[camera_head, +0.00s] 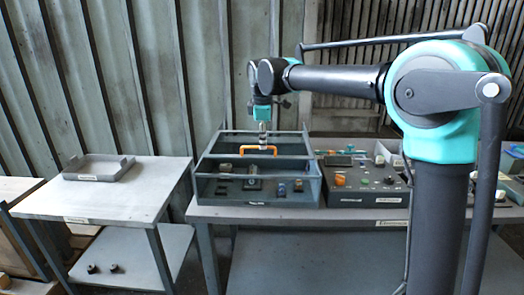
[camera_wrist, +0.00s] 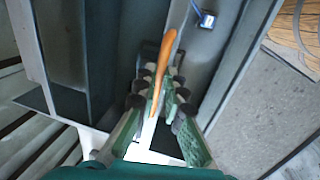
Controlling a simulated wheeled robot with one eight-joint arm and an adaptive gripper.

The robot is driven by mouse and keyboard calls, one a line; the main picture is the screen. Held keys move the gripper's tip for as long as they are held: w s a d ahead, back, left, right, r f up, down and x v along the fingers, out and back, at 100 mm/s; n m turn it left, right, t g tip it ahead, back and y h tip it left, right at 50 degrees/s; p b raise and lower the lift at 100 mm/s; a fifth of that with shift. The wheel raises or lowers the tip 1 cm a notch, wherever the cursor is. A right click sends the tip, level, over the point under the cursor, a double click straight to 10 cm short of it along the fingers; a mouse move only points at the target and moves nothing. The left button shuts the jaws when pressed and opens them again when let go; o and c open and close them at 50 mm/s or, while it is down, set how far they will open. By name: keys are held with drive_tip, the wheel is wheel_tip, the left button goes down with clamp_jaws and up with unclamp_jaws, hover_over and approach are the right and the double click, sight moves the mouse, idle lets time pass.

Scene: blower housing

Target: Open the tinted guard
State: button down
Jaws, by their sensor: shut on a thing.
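The tinted guard (camera_head: 225,163) is the dark see-through cover on the blower housing, a grey box (camera_head: 300,201) on the bench. It appears down over the box, with parts showing through it. Its orange handle (camera_head: 246,150) stands on the top. My gripper (camera_head: 264,144) comes down from above onto the handle. In the wrist view, the orange handle (camera_wrist: 168,52) runs between the fingers of my gripper (camera_wrist: 160,103), which are shut on it. The fingers hide part of the handle.
A control panel (camera_head: 365,182) with knobs and buttons stands right of the housing on the same bench (camera_head: 300,216). A side table (camera_head: 125,190) on the left holds a shallow grey tray (camera_head: 98,168). A gap separates the table and bench. A corrugated wall (camera_head: 150,75) stands behind.

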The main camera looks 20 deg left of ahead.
drive_tip(key=w+a, duration=0.1)
drive_tip(key=w, duration=0.3)
drive_tip(key=w+a, duration=0.1)
drive_tip(key=w, duration=0.3)
drive_tip(key=w+a, duration=0.1)
drive_tip(key=w, duration=0.3)
drive_tip(key=shift+w, duration=0.3)
drive_tip(key=c, duration=1.6)
unclamp_jaws()
wheel_tip(320, 180, up, 12)
drive_tip(key=s, duration=0.2)
drive_tip(key=shift+s+d, duration=0.2)
drive_tip(key=shift+d, duration=0.05)
drive_tip(key=shift+f, duration=0.15)
